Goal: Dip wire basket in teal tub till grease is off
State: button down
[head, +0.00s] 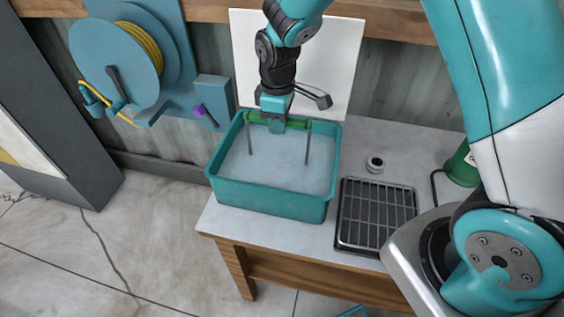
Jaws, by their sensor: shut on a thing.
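The teal tub (268,203) stands on the left part of the workbench, filled with pale, cloudy liquid. My gripper (276,118) is over the tub's far side, pointing down and shut on a green handle. Two thin grey uprights (307,148) run down from the handle into the liquid. I take these as the upper part of the wire basket. The rest of the basket is hidden under the liquid, so I cannot tell whether grease is on it.
A black drain rack (376,215) lies right of the tub, with a small round metal thing (375,165) behind it. A green object (462,166) stands farther right, partly behind my arm. A white panel (340,65) and a hose reel (115,55) are at the back.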

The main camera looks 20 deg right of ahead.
jog(key=shift+f, duration=0.35)
jog(key=shift+r, duration=0.1)
jog(key=shift+r+p, duration=0.45)
jog(key=shift+r, duration=0.1)
notch_tip(320, 180, up, 14)
jog(key=p, duration=1)
jog(key=shift+f+p, duration=0.25)
jog(key=shift+p, duration=0.1)
